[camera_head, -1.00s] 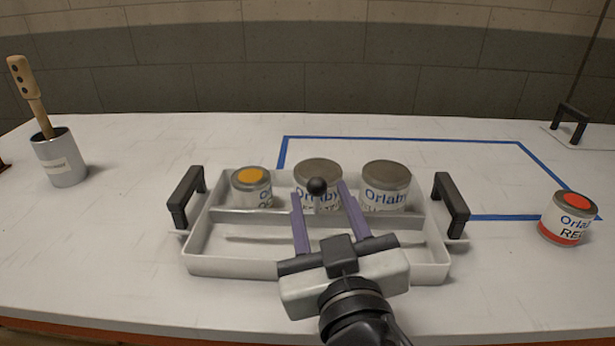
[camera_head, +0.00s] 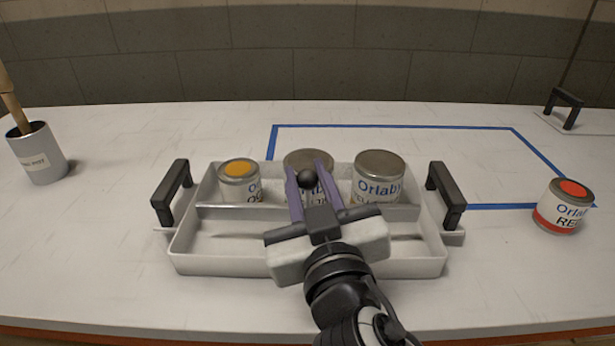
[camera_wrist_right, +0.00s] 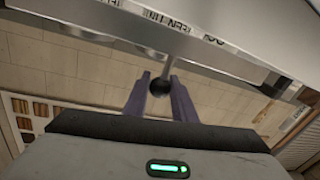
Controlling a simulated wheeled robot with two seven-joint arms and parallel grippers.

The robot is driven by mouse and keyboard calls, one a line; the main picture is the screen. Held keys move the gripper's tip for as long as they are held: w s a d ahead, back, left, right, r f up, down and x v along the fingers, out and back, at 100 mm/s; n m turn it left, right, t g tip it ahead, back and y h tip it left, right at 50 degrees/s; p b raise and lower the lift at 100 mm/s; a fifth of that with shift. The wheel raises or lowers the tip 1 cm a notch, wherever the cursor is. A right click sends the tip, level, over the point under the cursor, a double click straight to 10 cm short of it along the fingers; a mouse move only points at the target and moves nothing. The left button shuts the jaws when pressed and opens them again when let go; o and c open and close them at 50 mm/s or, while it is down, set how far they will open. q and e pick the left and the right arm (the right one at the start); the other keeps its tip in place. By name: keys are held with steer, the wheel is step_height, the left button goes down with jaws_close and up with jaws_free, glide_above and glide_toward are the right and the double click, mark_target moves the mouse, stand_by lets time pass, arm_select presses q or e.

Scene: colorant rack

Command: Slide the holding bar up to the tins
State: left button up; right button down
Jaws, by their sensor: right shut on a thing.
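The holding bar (camera_head: 400,213) is a thin grey strip lying across the tray in front of the tins, with a black ball knob (camera_head: 307,179) on a stem. The knob also shows in the right wrist view (camera_wrist_right: 159,87). My right gripper (camera_head: 308,168) has its purple fingers shut on the knob. Behind the bar stand a yellow-topped tin (camera_head: 239,180), a middle tin (camera_head: 309,158) partly hidden by the fingers, and a larger grey-lidded tin (camera_head: 378,178). The bar hides the tins' bottoms, so I cannot tell whether it touches them. My left gripper is out of view.
The white tray (camera_head: 210,267) has black handles at both ends; its front part is empty. A red-topped tin (camera_head: 563,207) stands to the right. A metal pot (camera_head: 38,155) with a wooden-handled tool is at the left. Blue tape (camera_head: 400,128) outlines a clear area behind.

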steer(key=shift+w, duration=1.45)
steer(key=c, duration=1.5)
jaws_free()
steer(key=shift+o, duration=0.2)
steer(key=shift+s, duration=0.1)
